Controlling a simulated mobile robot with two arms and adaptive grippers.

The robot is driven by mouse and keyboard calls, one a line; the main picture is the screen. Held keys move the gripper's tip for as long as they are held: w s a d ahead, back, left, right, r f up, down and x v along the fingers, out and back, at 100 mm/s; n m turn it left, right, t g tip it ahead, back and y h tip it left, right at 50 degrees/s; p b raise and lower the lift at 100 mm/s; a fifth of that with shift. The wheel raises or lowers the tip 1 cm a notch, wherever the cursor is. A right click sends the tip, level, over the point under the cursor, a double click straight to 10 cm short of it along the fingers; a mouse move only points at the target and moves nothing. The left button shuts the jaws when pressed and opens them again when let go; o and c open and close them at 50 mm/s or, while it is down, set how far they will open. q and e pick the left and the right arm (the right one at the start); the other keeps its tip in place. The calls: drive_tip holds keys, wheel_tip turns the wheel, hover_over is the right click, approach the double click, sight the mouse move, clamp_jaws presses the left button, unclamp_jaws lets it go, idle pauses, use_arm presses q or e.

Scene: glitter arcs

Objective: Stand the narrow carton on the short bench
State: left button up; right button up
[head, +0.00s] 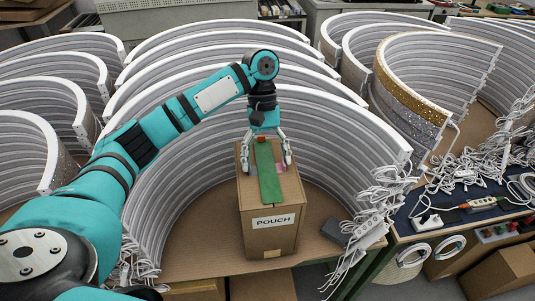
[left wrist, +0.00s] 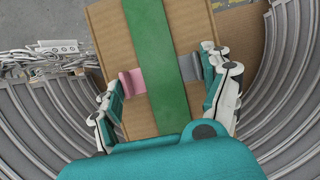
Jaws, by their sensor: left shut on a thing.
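The narrow carton (head: 270,232) is a tall brown box labelled POUCH, with a green strip (head: 267,180) along its top. It is upright over a brown-topped bench (head: 200,262) near its front edge; I cannot tell whether its base touches. My left gripper (head: 267,162) comes from above and is shut on the carton's top, one finger on each side of the green strip. In the left wrist view the fingers (left wrist: 165,85) straddle the green strip, with a pink and a grey piece between them and it. My right gripper is not in view.
Curved grey-white arcs (head: 200,165) stand behind and around the carton. Loose white cables and a dark block (head: 336,232) lie to its right. A blue-topped bench (head: 440,208) with cables and power strips stands further right. Brown boxes (head: 500,272) sit below.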

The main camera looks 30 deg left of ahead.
use_arm(q)
drive_tip(key=shift+f, duration=1)
drive_tip(key=o, duration=1.3)
drive_tip(key=shift+f, duration=0.1)
drive_tip(key=o, duration=0.3)
drive_tip(key=shift+s, duration=0.1)
drive_tip(key=v, duration=1.2)
